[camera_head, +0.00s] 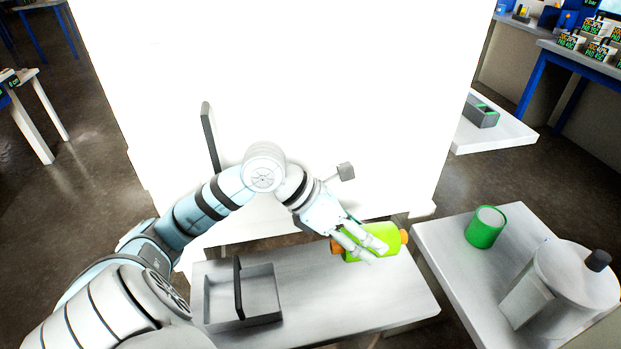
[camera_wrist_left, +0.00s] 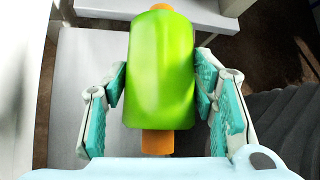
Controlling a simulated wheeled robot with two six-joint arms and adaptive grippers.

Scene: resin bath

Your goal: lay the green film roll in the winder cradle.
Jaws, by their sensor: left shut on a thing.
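The green film roll (camera_head: 393,240) has orange core ends and lies sideways in my left gripper (camera_head: 364,246), above the right part of the grey table. In the left wrist view the roll (camera_wrist_left: 160,75) sits between the two teal-padded fingers of the gripper (camera_wrist_left: 163,92), which close on its sides. An orange end sticks out at the top and bottom. A grey open tray with an upright dark bar (camera_head: 265,318) stands on the table, left of the roll. I cannot tell whether it is the winder cradle. My right gripper is not in view.
A large white cabinet (camera_head: 300,80) stands behind the grey table (camera_head: 350,306). On the right table are a green cup (camera_head: 483,234) and a white lidded pitcher (camera_head: 570,285). A grey box with green edges (camera_head: 482,114) is on a white shelf. The table right of the tray is clear.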

